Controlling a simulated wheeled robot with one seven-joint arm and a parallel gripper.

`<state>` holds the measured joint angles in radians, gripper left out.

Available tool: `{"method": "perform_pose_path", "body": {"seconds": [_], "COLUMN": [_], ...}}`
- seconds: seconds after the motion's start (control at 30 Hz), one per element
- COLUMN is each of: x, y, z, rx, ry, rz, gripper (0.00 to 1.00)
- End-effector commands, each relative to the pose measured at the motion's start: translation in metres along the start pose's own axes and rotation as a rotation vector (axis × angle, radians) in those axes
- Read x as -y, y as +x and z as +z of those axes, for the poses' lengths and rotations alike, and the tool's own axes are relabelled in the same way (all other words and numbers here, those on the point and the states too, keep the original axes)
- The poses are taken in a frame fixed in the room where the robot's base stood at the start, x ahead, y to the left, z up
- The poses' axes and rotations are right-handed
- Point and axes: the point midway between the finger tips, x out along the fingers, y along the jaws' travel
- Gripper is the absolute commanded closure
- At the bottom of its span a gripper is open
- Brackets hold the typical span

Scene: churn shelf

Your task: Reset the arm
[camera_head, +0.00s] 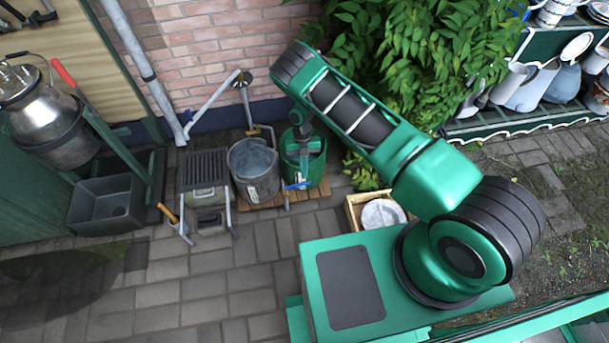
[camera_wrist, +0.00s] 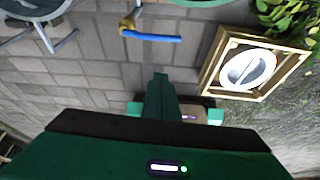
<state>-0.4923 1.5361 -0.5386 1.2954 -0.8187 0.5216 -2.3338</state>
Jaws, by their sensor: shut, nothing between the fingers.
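My arm reaches from my green body up and to the left in the head view. My gripper (camera_head: 304,180) hangs below its far end, in front of the green bucket (camera_head: 318,165) as seen from the head. In the wrist view my gripper (camera_wrist: 160,76) shows as a narrow green shape with its fingers together, empty, over the paving. Its height above the ground is hard to tell.
A grey metal bucket (camera_head: 254,172) stands beside the green one on a wooden pallet (camera_head: 262,200). A wooden crate (camera_wrist: 213,68) holds a round white item (camera_wrist: 247,69). A shelf of enamelware (camera_head: 520,122) stands right.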

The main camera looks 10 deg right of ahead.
Motion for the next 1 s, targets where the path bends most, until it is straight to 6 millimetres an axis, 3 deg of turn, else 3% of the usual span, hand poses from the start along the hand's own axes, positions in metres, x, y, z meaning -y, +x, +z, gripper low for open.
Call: {"method": "perform_pose_path", "body": {"seconds": [0.57, 0.67, 0.77, 1.0], "x": [0.001, 0.006, 0.016, 0.056], "y": [-0.005, -0.024, -0.061, -0.17], "z": [0.001, 0.006, 0.012, 0.013], "rx": [0.004, 0.021, 0.048, 0.112], "ry": [0.014, 0.076, 0.202, 0.603], "rz": [0.001, 0.007, 0.018, 0.066], "gripper": [1.0, 1.0, 1.0, 1.0]}}
